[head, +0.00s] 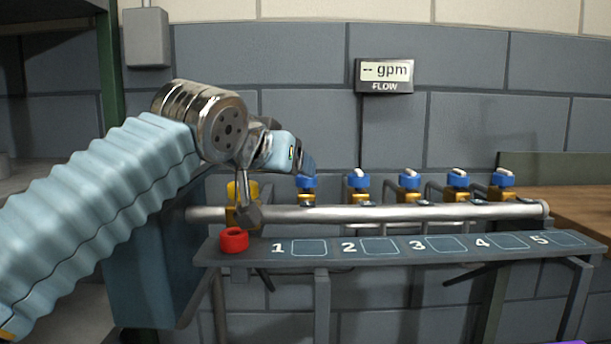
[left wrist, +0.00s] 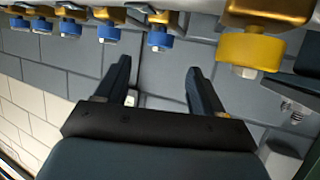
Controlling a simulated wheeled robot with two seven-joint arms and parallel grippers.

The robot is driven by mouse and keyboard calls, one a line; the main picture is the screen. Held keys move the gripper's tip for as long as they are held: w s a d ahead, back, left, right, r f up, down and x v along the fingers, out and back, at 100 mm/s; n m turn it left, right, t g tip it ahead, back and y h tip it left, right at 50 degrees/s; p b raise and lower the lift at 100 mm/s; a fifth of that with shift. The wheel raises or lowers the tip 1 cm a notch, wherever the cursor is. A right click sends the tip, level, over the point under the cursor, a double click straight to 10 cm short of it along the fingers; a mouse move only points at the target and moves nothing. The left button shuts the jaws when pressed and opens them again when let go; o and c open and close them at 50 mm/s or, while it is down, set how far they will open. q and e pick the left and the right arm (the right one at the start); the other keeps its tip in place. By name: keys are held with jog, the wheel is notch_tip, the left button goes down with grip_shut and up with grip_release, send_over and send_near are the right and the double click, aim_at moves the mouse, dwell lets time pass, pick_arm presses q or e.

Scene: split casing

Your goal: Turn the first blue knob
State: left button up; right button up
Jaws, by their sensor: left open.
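The first blue knob (head: 307,182) is the leftmost of a row of blue knobs on brass valves along a silver pipe. It also shows in the left wrist view (left wrist: 160,40), just beyond the fingertips and lined up with the gap between them. My left gripper (left wrist: 158,66) is open and empty, its two dark fingers apart. In the head view my left gripper (head: 307,163) is just above and beside the first knob, with its fingers partly hidden by its own body. I cannot tell whether a finger touches the knob. My right gripper is not in view.
Other blue knobs, such as the second (head: 358,181), stand to the right. A larger yellow knob (left wrist: 250,50) is close to my left gripper. A flow display (head: 385,75) reads "-- gpm".

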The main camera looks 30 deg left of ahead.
aim_at(306, 180)
pick_arm(q)
jog(key=x, duration=0.8)
jog(key=shift+w+f, duration=0.1)
jog(key=shift+w, duration=0.2)
jog(key=shift+c, duration=0.4)
